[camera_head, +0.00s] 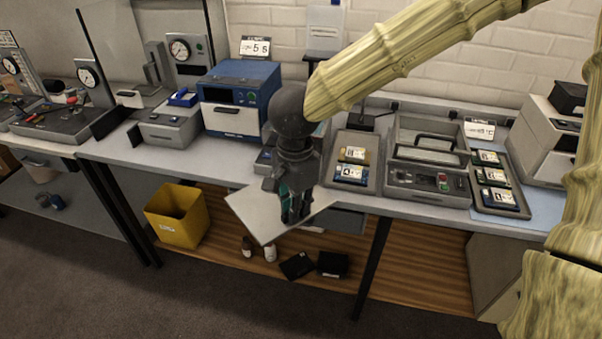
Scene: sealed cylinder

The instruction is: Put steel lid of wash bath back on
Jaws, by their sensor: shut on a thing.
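My gripper (297,208) points down in front of the bench's front edge, near the middle of the view. It is shut on a flat, pale grey square plate that looks like the steel lid (262,213). The plate is held out over the floor side of the bench, and the gripper's fingers cover part of it. A grey boxy unit (428,181) with a handle on top and a control panel stands on the bench to the right. It may be the wash bath, but I cannot tell for sure.
Trays with labelled cartridges (351,172) (497,193) flank the grey unit. A blue instrument (240,98) stands left of my gripper.

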